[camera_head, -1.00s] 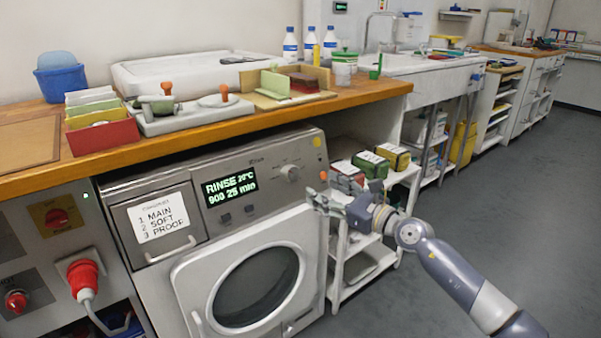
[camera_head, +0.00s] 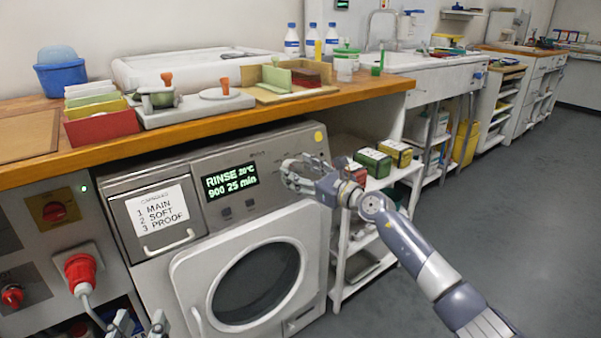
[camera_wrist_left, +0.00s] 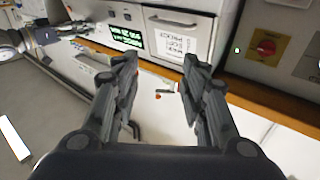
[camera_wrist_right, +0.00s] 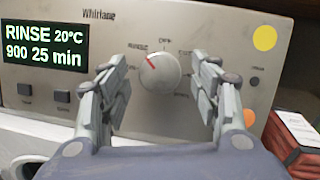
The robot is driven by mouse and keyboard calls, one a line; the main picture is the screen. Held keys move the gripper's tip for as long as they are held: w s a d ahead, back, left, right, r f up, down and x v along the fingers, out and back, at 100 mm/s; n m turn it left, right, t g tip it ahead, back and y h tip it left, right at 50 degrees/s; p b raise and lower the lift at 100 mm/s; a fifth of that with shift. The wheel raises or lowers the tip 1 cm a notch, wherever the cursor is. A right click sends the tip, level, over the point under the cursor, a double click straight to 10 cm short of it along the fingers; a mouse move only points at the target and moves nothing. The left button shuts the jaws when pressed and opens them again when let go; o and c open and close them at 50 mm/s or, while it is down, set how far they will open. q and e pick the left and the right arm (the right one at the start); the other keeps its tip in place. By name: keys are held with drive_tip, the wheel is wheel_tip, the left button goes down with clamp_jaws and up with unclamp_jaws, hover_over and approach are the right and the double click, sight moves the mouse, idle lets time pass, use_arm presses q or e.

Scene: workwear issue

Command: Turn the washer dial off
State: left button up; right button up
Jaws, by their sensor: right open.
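The washer (camera_head: 190,262) is a grey front-loader with a round door. Its display (camera_head: 230,182) reads RINSE 20°C, 900, 25 min. The dial (camera_wrist_right: 158,73) is a round silver knob in the right wrist view; its red mark points up and left, toward the RINSE label. In the head view my right gripper hides the dial. My right gripper (camera_wrist_right: 160,68) is open, its fingers appearing either side of the dial; it also shows before the panel in the head view (camera_head: 288,172). My left gripper (camera_wrist_left: 158,62) is open and empty, low at the head view's bottom edge (camera_head: 138,322).
A wooden counter (camera_head: 200,128) overhangs the washer. A white shelf cart (camera_head: 345,235) with several boxes stands right of it, close to my right arm. A red plug (camera_head: 80,270) and switch panel are on the left. The floor on the right is clear.

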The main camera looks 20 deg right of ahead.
drive_tip(key=c, duration=1.1)
